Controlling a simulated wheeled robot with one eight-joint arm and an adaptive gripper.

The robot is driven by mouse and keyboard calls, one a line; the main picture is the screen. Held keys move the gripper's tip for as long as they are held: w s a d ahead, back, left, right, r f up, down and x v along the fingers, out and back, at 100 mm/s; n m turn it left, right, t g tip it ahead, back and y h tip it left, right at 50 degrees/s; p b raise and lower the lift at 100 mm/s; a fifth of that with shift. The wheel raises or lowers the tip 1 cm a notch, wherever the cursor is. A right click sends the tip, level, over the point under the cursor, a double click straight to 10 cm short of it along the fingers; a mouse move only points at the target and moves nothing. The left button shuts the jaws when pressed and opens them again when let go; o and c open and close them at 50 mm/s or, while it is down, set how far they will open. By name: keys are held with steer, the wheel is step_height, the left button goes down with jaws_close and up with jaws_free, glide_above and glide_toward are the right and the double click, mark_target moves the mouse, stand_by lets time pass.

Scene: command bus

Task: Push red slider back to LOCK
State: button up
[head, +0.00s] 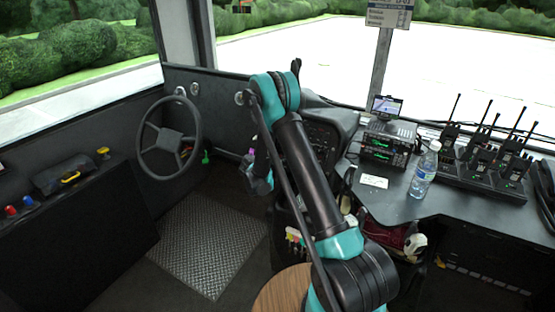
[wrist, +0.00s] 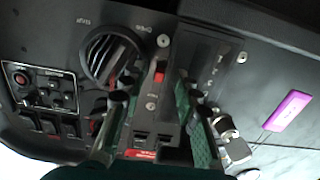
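The red slider (wrist: 159,75) shows as a small red piece on a dark panel in the wrist view, near a screw and faint labels. The word LOCK cannot be read. No contact shows. In the head view my gripper (head: 258,178) hangs by the dashboard, partly hidden by my arm, and the slider cannot be made out.
A round vent (wrist: 108,55) and a switch panel (wrist: 40,88) lie to the left in the wrist view. A metal cylinder (wrist: 224,127) and a purple object (wrist: 288,110) lie right. The steering wheel (head: 170,138) stands left; a bottle (head: 424,170) stands on the right counter.

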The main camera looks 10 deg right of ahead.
steer(key=shift+s, duration=0.1)
steer(key=v, duration=1.2)
steer(key=shift+f, duration=0.1)
steer(key=s+d+r+n+g+y, duration=0.1)
steer(key=s+d+r+n+g, duration=0.1)
steer(key=s+d+r, duration=0.35)
steer(key=s+d+r+n+g+y, duration=0.1)
steer(key=s+d+r+g+y, duration=0.15)
steer(key=s+d, duration=0.65)
steer(key=s+a+f+n+g+y, duration=0.1)
steer(key=s+n+y, duration=0.1)
steer(key=s, duration=1)
steer(key=s+a+f+n+g+y, duration=0.1)
steer(key=s+n+y, duration=0.1)
steer(key=s, duration=0.9)
steer(key=shift+s+a, duration=0.3)
steer(key=shift+s, duration=0.1)
